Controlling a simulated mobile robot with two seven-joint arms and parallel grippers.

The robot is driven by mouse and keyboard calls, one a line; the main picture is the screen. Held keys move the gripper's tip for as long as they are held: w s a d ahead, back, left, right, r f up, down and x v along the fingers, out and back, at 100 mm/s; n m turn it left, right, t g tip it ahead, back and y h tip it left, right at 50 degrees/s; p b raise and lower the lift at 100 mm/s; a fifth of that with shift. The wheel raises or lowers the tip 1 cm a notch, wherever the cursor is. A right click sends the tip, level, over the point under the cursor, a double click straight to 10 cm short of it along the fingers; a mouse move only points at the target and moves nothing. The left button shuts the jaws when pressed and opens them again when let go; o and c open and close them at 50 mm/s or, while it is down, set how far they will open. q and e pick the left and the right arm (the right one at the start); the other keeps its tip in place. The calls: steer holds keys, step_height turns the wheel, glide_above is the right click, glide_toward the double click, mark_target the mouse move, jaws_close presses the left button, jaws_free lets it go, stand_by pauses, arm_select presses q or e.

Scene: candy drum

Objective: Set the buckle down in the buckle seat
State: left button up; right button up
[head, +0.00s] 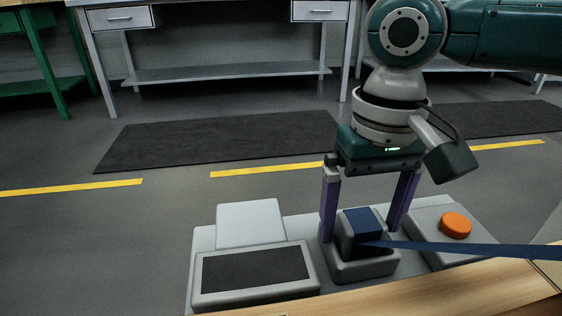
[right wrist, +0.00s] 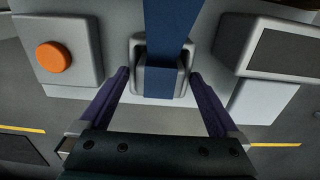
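In the right wrist view the buckle (right wrist: 160,82) also lies within the seat, with the strap (right wrist: 170,25) running to the top edge. My right gripper (head: 362,233) points down over the seat. Its purple fingers are spread wide, one on each side of the buckle, with a gap visible at both sides in the right wrist view (right wrist: 160,75). My left gripper is not in view.
An orange button (head: 456,224) on a grey box stands right of the seat. A box with a dark panel (head: 256,270) stands to the left. A wooden surface (head: 440,292) edges the front. Grey floor with dark mats and benches lies behind.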

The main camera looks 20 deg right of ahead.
step_height(320, 180, up, 16)
steer(key=p, duration=1.5)
steer(key=shift+p, duration=0.3)
